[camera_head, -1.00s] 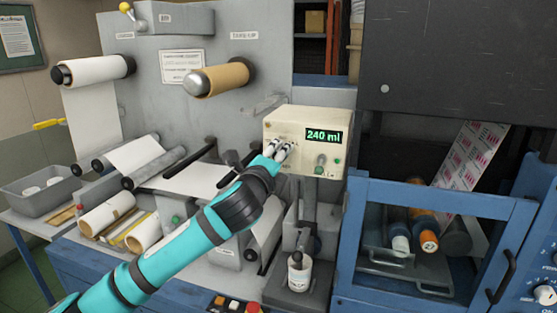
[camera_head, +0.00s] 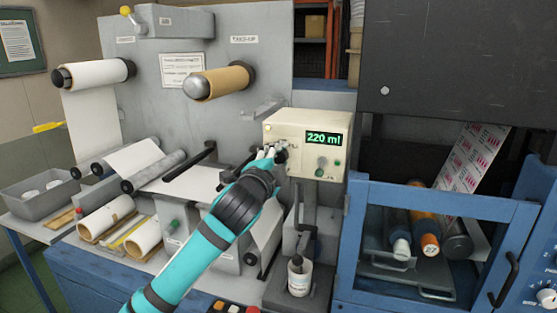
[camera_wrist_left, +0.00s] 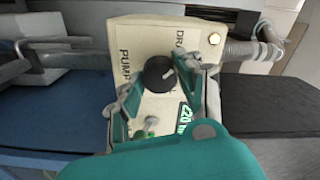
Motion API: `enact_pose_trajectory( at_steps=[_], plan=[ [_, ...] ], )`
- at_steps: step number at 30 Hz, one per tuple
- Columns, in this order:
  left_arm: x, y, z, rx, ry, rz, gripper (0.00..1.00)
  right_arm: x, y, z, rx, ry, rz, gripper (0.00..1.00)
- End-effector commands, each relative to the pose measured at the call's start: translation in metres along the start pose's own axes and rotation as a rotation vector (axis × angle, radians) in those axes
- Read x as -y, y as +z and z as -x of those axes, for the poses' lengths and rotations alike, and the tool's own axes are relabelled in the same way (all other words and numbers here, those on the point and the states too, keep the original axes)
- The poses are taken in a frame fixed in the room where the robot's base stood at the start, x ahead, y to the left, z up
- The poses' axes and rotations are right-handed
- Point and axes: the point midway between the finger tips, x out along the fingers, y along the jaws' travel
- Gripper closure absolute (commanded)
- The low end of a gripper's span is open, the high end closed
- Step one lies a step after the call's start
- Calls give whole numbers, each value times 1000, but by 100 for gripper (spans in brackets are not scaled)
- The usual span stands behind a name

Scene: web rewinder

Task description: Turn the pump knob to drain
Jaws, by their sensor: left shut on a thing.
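The pump box (camera_head: 300,120) is cream, with a green display (camera_head: 323,138) reading 220 ml. In the left wrist view its black round knob (camera_wrist_left: 158,73), with a pale pointer mark, sits between the fingers of my left gripper (camera_wrist_left: 158,80), which is shut on it. The knob's pointer is turned toward the side with the partly hidden label starting "DR". A "PUMP" label is on the opposite side. In the head view my left gripper (camera_head: 272,153) covers the knob. My right gripper is not in view.
A white bottle (camera_head: 299,277) stands below the pump box. A blue-framed guard (camera_head: 445,200) with rollers behind it is to the right. Paper rolls (camera_head: 100,72) and a brown core (camera_head: 215,80) are on the grey panel. A grey bin (camera_head: 40,195) is at left.

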Motion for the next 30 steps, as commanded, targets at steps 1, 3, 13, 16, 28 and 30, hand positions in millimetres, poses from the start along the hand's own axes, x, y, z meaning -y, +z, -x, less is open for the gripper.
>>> enact_pose_trajectory(
  at_steps=[1,3,13,16,28,30],
  plan=[
    [-2,1,0,2,4,8,96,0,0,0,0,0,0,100],
    [-2,1,0,2,4,12,96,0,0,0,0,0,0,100],
    [-2,1,0,2,5,15,96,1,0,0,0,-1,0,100],
    [-2,1,0,2,5,14,55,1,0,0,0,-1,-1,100],
    [-1,0,1,0,1,12,41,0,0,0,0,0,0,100],
    [-1,0,5,1,1,12,41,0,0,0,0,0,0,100]
  ],
)
